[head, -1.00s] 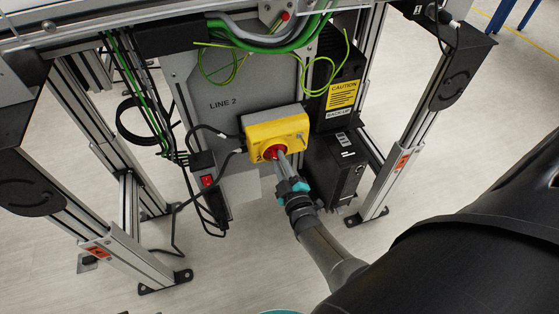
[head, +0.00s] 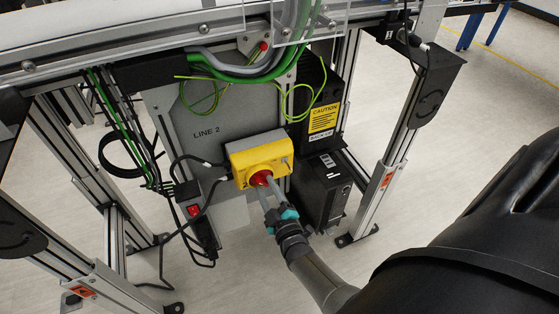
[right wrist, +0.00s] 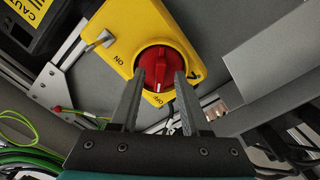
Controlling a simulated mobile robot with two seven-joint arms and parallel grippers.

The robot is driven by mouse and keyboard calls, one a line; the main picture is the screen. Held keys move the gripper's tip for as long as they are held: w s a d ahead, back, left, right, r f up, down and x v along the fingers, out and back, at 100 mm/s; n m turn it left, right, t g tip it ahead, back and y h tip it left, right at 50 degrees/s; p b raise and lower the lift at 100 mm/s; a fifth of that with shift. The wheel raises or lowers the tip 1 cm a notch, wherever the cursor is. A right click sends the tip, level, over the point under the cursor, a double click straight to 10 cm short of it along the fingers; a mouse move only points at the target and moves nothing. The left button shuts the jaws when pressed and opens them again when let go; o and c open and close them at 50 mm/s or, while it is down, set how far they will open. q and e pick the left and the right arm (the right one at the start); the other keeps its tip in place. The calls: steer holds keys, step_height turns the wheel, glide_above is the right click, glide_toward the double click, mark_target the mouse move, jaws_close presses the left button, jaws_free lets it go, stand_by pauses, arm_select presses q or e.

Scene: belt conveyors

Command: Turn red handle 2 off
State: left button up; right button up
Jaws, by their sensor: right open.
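The red rotary handle (head: 261,178) sits on a yellow switch box (head: 258,154) fixed to the grey panel marked LINE 2. In the right wrist view the red handle (right wrist: 160,58) has a white mark at its lower end, near a partly hidden label; ON is printed to its left. My right gripper (head: 267,190) is at the front of the handle. In the right wrist view its fingers (right wrist: 169,82) are open, one tip on each side of the handle's lower part. I cannot tell whether they touch it. My left gripper is not in view.
Left of the box is a small black unit with a red switch (head: 194,210) and hanging cables. A black unit (head: 322,187) stands at its right, below a yellow caution label (head: 323,119). Conveyor legs (head: 374,190) stand on both sides. Green wires hang above.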

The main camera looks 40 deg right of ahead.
arm_select(q)
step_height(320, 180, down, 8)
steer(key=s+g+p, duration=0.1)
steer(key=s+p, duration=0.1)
steer(key=p, duration=0.1)
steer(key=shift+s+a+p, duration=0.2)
steer(key=shift+p, duration=0.1)
arm_select(e)
steer(key=v, duration=1.4)
steer(key=shift+s, duration=0.2)
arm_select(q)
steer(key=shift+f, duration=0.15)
arm_select(e)
steer(key=shift+a, duration=0.15)
